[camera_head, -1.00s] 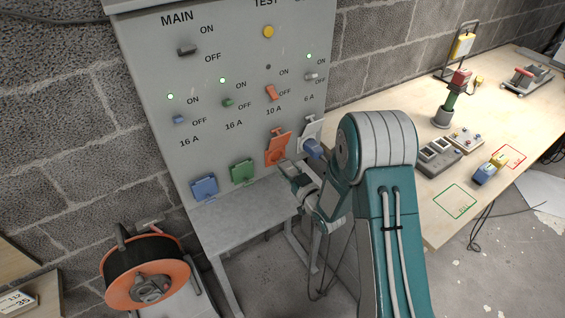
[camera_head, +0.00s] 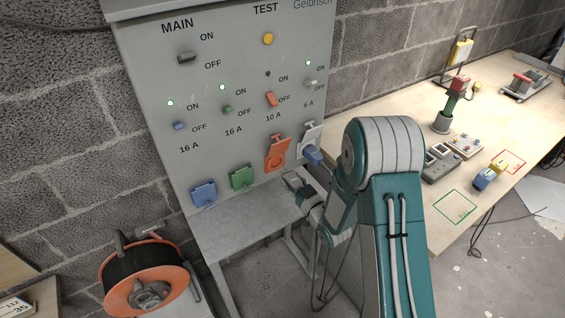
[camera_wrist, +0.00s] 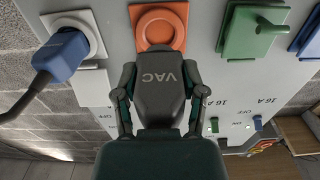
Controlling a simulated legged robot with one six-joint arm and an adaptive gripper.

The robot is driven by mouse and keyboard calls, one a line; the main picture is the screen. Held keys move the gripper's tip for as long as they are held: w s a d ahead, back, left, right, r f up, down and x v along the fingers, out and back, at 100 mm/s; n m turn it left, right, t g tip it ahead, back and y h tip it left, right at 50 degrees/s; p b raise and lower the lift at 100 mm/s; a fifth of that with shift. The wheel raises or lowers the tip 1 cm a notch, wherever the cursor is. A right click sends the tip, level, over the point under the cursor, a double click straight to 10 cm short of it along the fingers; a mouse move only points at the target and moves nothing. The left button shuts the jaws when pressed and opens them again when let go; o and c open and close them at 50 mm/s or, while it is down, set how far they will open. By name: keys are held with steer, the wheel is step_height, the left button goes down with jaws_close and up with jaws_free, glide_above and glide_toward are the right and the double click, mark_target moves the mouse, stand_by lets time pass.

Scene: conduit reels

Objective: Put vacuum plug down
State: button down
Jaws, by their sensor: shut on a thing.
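My gripper (camera_head: 297,187) is shut on the vacuum plug (camera_wrist: 160,98), a dark grey plug lettered VAC. In the wrist view the fingers grip it from both sides. The plug points at the orange socket (camera_wrist: 158,31) and looks apart from it. In the head view the orange socket (camera_head: 278,154) has its lid raised. My gripper is below and right of it, over the grey shelf of the panel. The plug is small and partly hidden by the gripper in the head view.
A blue plug (camera_head: 312,154) sits in the white socket beside the orange one. Green (camera_head: 242,177) and blue (camera_head: 203,194) sockets are to the left. The wooden table (camera_head: 415,115) at right holds devices and an empty green-outlined square (camera_head: 455,207). An orange cable reel (camera_head: 146,277) stands at lower left.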

steer(key=s+d+f+m+t+h, duration=0.1)
steer(key=s+d+f+m+h, duration=0.1)
steer(key=d+h, duration=0.3)
steer(key=s+d+f+m+t+h, duration=0.2)
steer(key=d+f+m+h, duration=0.1)
steer(key=d, duration=0.7)
steer(key=shift+f+m+h, duration=0.35)
steer(key=shift+m+h, duration=0.55)
steer(key=shift+h, duration=0.1)
steer(key=shift+s+a, duration=0.15)
steer(key=shift+s, duration=0.05)
